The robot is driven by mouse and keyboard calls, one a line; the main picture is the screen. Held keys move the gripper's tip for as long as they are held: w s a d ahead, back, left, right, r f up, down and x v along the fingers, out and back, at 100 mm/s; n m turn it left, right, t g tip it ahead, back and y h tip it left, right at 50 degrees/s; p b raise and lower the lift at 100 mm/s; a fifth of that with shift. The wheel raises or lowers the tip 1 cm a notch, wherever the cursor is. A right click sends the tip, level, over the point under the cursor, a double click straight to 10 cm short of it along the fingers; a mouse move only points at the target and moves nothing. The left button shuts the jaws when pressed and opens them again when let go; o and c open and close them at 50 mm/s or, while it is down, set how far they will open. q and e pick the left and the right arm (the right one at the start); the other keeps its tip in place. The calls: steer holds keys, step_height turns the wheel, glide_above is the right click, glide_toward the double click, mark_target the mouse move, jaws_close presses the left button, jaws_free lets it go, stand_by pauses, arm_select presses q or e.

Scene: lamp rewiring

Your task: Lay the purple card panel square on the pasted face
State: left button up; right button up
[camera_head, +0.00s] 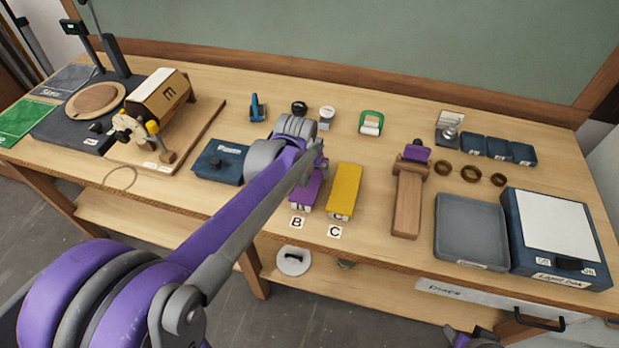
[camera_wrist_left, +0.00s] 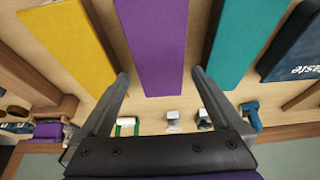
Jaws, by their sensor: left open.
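The purple card panel (camera_head: 305,194) lies on the bench behind label B, partly hidden by my left arm. In the left wrist view the purple panel (camera_wrist_left: 151,45) runs between the fingers of my left gripper (camera_wrist_left: 160,74). This gripper is open and empty, with its fingertips apart on either side of the panel's near end. A tan wooden block (camera_head: 160,95) with a dark mark sits in a fixture on a board at the left; I cannot tell whether any face of it has paste. A part of my right arm (camera_head: 470,338) shows at the bottom edge.
A yellow panel (camera_head: 345,190) lies right of the purple one, and a teal panel (camera_wrist_left: 257,40) lies on its other side. A dark blue paste box (camera_head: 220,162) stands left of them. A wooden tool (camera_head: 408,205) and grey tray (camera_head: 470,230) are farther right.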

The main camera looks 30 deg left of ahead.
arm_select(q)
steer(key=shift+x, duration=0.9)
steer(key=shift+r, duration=0.1)
steer(key=c, duration=1.3)
